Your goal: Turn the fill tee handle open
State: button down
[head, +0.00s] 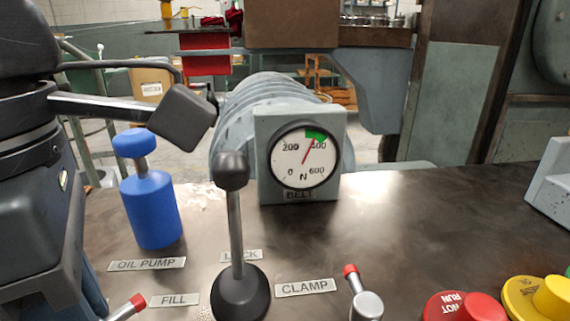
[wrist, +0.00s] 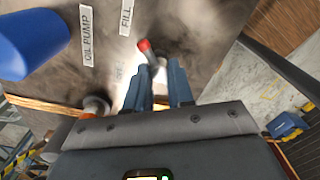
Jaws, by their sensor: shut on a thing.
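The fill tee handle is a metal lever with a red tip. In the head view only its end (head: 128,306) shows at the bottom left, beside the FILL label (head: 174,300). In the wrist view its red tip (wrist: 143,45) sticks out beyond my gripper (wrist: 156,72). The two blue-grey fingers stand on either side of the handle's metal part and are shut on it. The fingers and the gripper body hide the handle's lower part. The FILL label (wrist: 126,17) lies above the red tip there. My fingers are out of sight in the head view.
A blue oil pump (head: 151,208) stands behind the handle, and a black-knobbed lever (head: 235,230) is to its right. A gauge (head: 305,157) reads near 400, in its green band. The clamp handle (head: 365,300) and red button (head: 462,307) are further right.

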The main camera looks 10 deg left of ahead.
dwell(0.4)
jog(key=c, duration=1)
grip_release()
jog(key=shift+r, duration=0.1)
notch_tip(320, 180, up, 8)
jog(key=shift+f+p, duration=0.15)
jog(key=shift+p, duration=1.05)
